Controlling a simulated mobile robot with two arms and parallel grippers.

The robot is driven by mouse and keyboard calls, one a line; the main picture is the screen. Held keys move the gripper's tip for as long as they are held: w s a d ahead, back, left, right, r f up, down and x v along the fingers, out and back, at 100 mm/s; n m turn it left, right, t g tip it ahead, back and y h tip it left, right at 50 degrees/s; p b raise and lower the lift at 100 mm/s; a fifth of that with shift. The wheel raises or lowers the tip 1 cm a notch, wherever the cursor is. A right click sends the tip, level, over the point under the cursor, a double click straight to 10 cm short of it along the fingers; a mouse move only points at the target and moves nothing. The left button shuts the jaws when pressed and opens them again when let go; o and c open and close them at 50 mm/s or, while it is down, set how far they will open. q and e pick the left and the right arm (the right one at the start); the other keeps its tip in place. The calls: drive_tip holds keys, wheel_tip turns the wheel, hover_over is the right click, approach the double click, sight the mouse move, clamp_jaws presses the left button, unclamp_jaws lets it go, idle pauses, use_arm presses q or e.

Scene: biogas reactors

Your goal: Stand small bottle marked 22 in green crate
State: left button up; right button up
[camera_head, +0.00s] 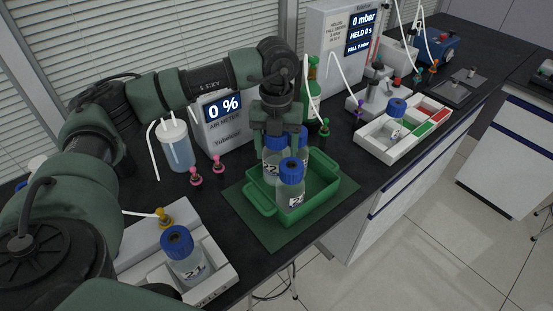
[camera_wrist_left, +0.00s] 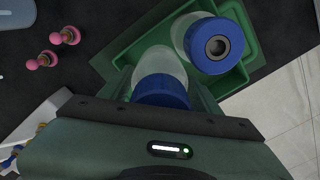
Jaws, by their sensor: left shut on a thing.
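A small clear bottle with a blue cap (camera_head: 272,162), its label reading like 22, is upright at the rear left of the green crate (camera_head: 262,197). My left gripper (camera_head: 284,138) is shut on it from above; I cannot tell whether its base touches the crate floor. In the left wrist view its cap (camera_wrist_left: 161,91) shows at the gripper's edge. A second blue-capped bottle (camera_head: 290,186) stands in the crate in front of it, its label partly legible. It also shows in the left wrist view (camera_wrist_left: 214,47). My right gripper is not in view.
The crate sits on a green mat (camera_head: 275,237). A bottle marked 21 (camera_head: 185,258) stands in a white holder at front left. Pink-topped pieces (camera_head: 218,165), an air meter (camera_head: 225,118) and a lidded jar (camera_head: 176,145) stand left. A white tray (camera_head: 398,147) lies right.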

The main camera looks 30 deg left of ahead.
sight(277, 161)
use_arm(q)
wheel_tip(277, 161, down, 4)
drive_tip(key=shift+r+p, duration=0.2)
drive_tip(key=shift+p, duration=0.1)
drive_tip(key=shift+f, duration=0.2)
drive_tip(key=shift+f, duration=0.2)
drive_tip(key=o, duration=1.8)
drive_tip(key=shift+o, duration=0.2)
drive_tip(key=shift+r, duration=0.1)
